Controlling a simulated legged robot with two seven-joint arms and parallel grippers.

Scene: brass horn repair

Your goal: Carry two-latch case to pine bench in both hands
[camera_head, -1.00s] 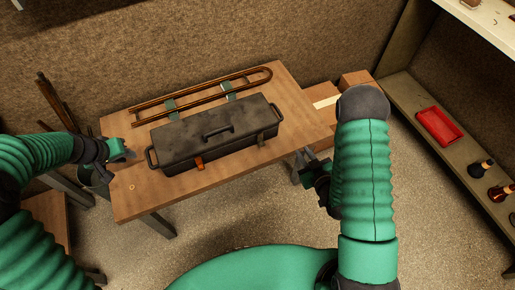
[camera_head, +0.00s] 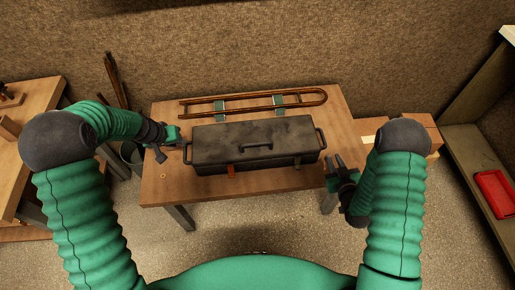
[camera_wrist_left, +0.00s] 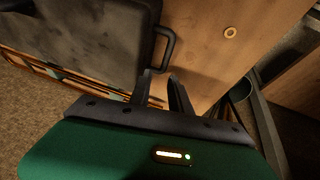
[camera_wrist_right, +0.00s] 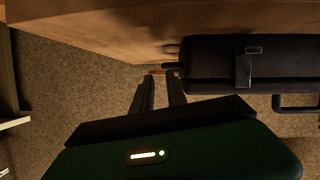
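The dark two-latch case (camera_head: 255,150) lies shut on a wooden table (camera_head: 165,187). My right gripper (camera_head: 334,161) is open at the case's right end, near the table edge. The right wrist view shows the case (camera_wrist_right: 215,70) beside the open fingers. I cannot tell which surface is the pine bench.
A brass slide tube (camera_head: 255,100) lies on supports behind the case. Another wooden bench (camera_head: 35,105) stands at the left, with a bucket (camera_head: 131,152) between. Cardboard-coloured boxes (camera_head: 425,125) are at the right. A shelf at far right holds a red tray (camera_head: 494,193).

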